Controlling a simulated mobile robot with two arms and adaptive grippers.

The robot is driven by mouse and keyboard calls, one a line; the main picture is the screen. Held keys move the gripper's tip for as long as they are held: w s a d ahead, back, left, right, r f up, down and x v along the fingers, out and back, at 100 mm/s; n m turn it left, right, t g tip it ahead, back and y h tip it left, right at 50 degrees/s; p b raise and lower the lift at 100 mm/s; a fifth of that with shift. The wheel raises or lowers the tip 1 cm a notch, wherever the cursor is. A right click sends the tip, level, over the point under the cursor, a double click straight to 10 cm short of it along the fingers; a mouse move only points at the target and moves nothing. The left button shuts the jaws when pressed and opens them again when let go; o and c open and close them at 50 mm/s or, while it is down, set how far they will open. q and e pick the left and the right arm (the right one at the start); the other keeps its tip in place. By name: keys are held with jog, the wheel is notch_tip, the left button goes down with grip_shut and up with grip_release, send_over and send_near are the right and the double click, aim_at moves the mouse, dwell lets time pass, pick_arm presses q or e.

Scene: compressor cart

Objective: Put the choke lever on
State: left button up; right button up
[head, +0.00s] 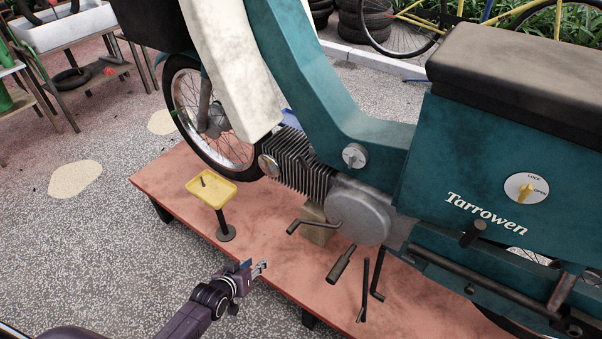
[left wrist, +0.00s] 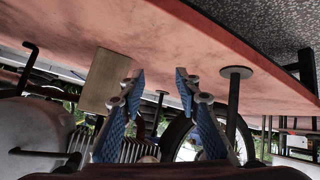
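The teal moped (head: 345,110) stands on a reddish platform. No part is plainly marked as the choke lever. A round pale knob (head: 355,156) sits on the frame above the engine (head: 358,218); its exact setting is too small to read. A dial (head: 526,187) marked LOCK and OPEN, with a yellow handle, is on the side panel. My left gripper (head: 262,268) is in front of the platform's near edge, apart from the moped. In the left wrist view, its two blue-padded fingers (left wrist: 159,76) are apart with nothing between them. My right gripper is not in view.
A yellow tray (head: 212,190) on a dark post stands on the platform (head: 270,235), left of the engine, with a small dark peg in it. A pedal (head: 340,264) and crank rods stick out near the engine.

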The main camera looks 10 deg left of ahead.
pick_arm(q)
jog(key=w+d+r+n+t+h+b, duration=0.1)
jog(key=w+r+t+b, duration=0.25)
jog(key=w+r, duration=0.45)
jog(key=t+h+b, duration=0.4)
jog(key=b, duration=0.3)
send_near(300, 159)
jog(key=w, duration=0.3)
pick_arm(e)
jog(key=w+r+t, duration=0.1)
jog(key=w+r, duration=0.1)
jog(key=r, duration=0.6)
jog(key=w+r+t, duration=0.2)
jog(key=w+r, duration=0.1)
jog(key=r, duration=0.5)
pick_arm(q)
jog(key=x, duration=0.2)
jog(key=b+x, duration=0.1)
jog(key=x, duration=0.4)
jog(key=shift+d+b, duration=0.4)
jog(key=shift+d, duration=0.05)
jog(key=shift+w+d, duration=0.1)
jog(key=shift+w, duration=0.05)
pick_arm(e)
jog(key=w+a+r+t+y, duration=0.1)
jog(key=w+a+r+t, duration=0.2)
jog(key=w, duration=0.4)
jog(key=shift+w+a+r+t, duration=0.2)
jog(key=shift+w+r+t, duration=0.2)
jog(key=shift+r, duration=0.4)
